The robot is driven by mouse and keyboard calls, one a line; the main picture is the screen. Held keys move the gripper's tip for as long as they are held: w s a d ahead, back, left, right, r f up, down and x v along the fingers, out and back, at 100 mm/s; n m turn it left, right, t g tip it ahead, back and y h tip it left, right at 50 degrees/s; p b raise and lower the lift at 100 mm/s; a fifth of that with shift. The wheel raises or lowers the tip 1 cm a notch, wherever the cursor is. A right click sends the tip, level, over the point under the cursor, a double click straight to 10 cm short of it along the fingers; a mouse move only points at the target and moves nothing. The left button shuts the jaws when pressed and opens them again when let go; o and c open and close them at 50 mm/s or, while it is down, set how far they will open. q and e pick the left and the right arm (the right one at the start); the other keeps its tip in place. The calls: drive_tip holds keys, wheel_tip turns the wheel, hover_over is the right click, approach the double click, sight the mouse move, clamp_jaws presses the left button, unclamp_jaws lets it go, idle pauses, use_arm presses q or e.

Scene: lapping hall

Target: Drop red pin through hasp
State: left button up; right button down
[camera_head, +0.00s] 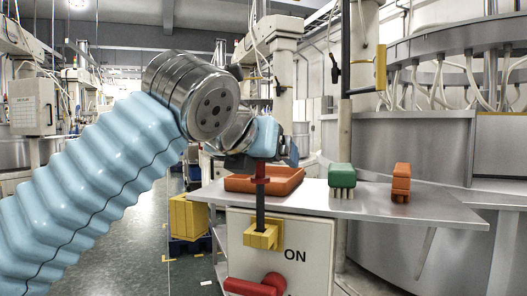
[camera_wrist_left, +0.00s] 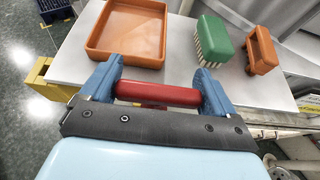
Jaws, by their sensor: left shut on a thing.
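The red pin has a red head (camera_head: 261,172) and a long dark shaft (camera_head: 261,205) hanging upright. My left gripper (camera_head: 262,160) is shut on the red head, which shows as a red bar (camera_wrist_left: 157,94) between the blue fingers in the left wrist view. The yellow hasp (camera_head: 261,238) sits on the front of a white switch panel (camera_head: 305,235) marked ON. The shaft's lower end meets the hasp in the head view; I cannot tell whether it is inside the hole or in front of it. The right gripper is not in view.
A metal table (camera_head: 435,208) stands behind the panel. A red handle (camera_head: 255,286) sticks out of the panel below the hasp. A yellow box (camera_head: 188,217) stands at left.

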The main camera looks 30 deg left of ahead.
sight(259, 201)
use_arm(q)
drive_tip(key=shift+f+b, duration=0.4)
drive_tip(key=shift+f, duration=0.5)
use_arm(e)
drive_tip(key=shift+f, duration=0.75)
use_arm(q)
drive_tip(key=shift+p, duration=0.85)
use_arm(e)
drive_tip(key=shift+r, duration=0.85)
use_arm(q)
drive_tip(key=shift+f, duration=0.15)
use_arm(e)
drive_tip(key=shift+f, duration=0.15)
use_arm(q)
drive_tip(key=shift+f+b, duration=0.35)
drive_tip(key=shift+b, duration=0.05)
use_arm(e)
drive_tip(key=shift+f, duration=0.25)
use_arm(q)
drive_tip(key=shift+f+b, duration=1.8)
drive_tip(key=shift+f, duration=0.75)
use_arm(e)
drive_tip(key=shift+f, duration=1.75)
use_arm(q)
drive_tip(key=o, duration=0.9)
drive_tip(key=shift+c, duration=0.2)
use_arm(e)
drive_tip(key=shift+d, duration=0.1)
